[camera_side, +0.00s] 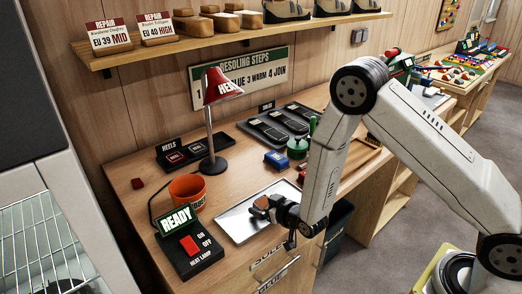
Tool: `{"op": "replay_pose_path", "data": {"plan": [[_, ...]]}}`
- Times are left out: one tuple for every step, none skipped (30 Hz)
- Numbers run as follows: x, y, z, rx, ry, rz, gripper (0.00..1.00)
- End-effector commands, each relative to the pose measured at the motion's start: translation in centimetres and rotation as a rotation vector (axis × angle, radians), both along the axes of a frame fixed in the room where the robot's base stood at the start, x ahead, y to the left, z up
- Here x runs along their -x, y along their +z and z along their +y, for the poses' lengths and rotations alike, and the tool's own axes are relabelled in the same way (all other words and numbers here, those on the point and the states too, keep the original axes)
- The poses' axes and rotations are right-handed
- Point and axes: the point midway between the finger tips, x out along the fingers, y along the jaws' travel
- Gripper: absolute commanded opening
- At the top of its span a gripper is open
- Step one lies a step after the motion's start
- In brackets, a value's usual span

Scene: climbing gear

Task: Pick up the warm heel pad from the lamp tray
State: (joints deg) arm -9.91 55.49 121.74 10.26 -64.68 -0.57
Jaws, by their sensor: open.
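A shiny metal tray (237,223), which looks like the lamp tray, lies flat on the wooden bench near its front edge. My gripper (261,206) is open, low over the right part of this tray. Its jaws and wrist cover that part of the tray. I cannot make out a heel pad on the tray; any pad at the jaws is hidden or too small to tell. A black rack labelled HEELS (186,155) holds small dark pads further back.
A red-shaded heat lamp (222,86) stands behind the tray. An orange cup (187,192) and a READY switch box (190,245) stand left of it. A black sole rack (275,128), a blue box (277,160) and a green container (298,148) stand behind my gripper.

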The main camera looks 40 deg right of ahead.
Motion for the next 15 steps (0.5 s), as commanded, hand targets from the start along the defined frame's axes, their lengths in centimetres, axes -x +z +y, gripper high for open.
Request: {"op": "replay_pose_path", "data": {"plan": [[0.00, 0.00, -0.01, 0.000, 0.000, 0.000, 1.00], [0.01, 0.00, 0.00, 0.000, 0.000, 0.000, 1.00], [0.01, 0.00, -0.01, 0.000, 0.000, 0.000, 1.00], [0.01, 0.01, -0.01, 0.000, 0.000, 0.000, 1.00], [0.01, 0.01, 0.00, 0.000, 0.000, 0.000, 1.00], [0.01, 0.01, 0.00, 0.000, 0.000, 0.000, 1.00], [0.01, 0.02, 0.00, 0.000, 0.000, 0.000, 1.00], [0.01, 0.03, 0.00, 0.000, 0.000, 0.000, 1.00], [0.01, 0.03, 0.00, 0.000, 0.000, 0.000, 1.00], [0.01, 0.03, 0.00, 0.000, 0.000, 0.000, 1.00], [0.01, 0.03, 0.00, 0.000, 0.000, 0.000, 1.00], [0.01, 0.03, 0.00, 0.000, 0.000, -0.001, 0.90], [0.01, 0.03, 0.00, 0.000, 0.000, -0.001, 0.81], [0.01, 0.04, 0.00, 0.000, 0.000, -0.001, 0.71], [0.02, 0.03, 0.00, 0.000, 0.000, -0.001, 0.59]]}}
